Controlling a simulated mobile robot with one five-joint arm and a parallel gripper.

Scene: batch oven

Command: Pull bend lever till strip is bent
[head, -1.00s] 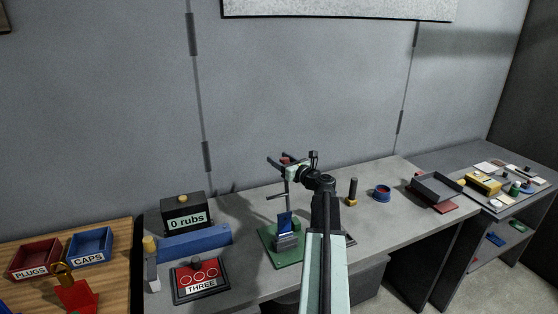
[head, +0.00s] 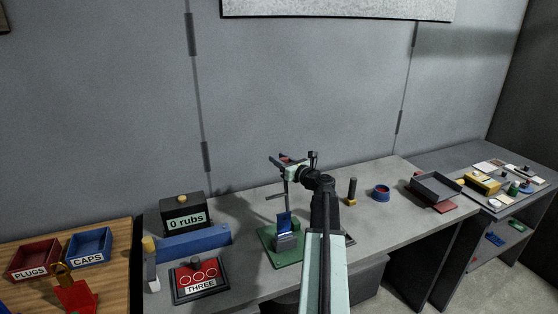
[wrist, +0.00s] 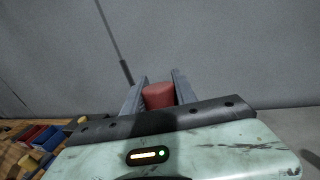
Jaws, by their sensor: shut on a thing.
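The bending fixture stands on a green base plate (head: 268,237) in the middle of the grey bench. A blue upright piece (head: 284,222) stands on it above a grey block (head: 289,241); I cannot tell whether the blue piece is the strip or whether it is bent. The thin grey lever (head: 287,190) rises from the fixture up to my gripper (head: 279,161). In the wrist view, the lever's red knob (wrist: 158,95) sits between the two grey fingers of my gripper (wrist: 159,88), which is shut on it. My arm hides the fixture's right side.
To the right stand a dark post (head: 352,189), a blue ring (head: 381,192) and a grey tray (head: 437,188). The wall rises behind.

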